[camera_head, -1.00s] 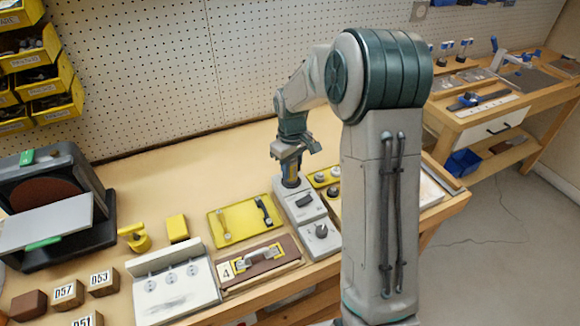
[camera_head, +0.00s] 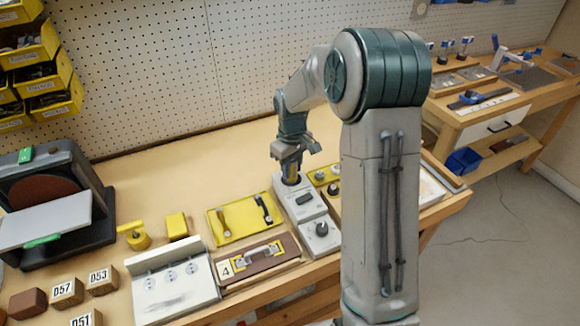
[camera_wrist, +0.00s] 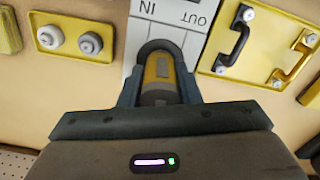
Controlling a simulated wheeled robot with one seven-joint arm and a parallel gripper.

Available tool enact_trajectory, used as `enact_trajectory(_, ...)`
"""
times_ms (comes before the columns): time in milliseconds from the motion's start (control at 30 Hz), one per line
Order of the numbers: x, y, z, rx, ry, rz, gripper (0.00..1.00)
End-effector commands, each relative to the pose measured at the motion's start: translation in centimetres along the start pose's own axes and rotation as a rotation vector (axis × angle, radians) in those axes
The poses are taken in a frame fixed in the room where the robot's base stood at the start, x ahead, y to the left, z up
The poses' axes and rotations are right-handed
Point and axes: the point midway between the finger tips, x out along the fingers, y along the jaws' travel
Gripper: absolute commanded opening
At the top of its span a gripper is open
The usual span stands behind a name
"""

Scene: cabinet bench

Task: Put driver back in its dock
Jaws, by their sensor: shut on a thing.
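My gripper (camera_head: 290,165) points down over the far end of a grey-white dock (camera_head: 304,205) on the bench. It is shut on the driver (camera_wrist: 160,72), which has a yellow and grey body and shows between the fingers in the wrist view. The driver stands about upright, with its lower end at the dark round opening at the dock's far end. How deep it sits is hidden by the fingers. In the wrist view the dock (camera_wrist: 195,15) has "IN" and "OUT" printed on its top.
A yellow plate with two handles (camera_head: 235,225) lies left of the dock, with a brown panel marked 4 (camera_head: 262,262) in front. A yellow block with round knobs (camera_head: 325,176) is close on the right. A sander (camera_head: 45,205) stands far left. The bench behind is clear.

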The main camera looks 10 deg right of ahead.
Motion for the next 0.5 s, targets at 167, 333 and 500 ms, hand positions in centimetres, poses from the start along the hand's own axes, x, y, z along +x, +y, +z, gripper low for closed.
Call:
enact_trajectory(167,0.41,0.0,-0.02,0.0,0.0,0.0,0.1)
enact_trajectory(333,0.49,0.0,-0.02,0.0,0.001,0.0,0.1)
enact_trajectory(500,0.47,0.0,-0.02,0.0,0.001,0.0,0.1)
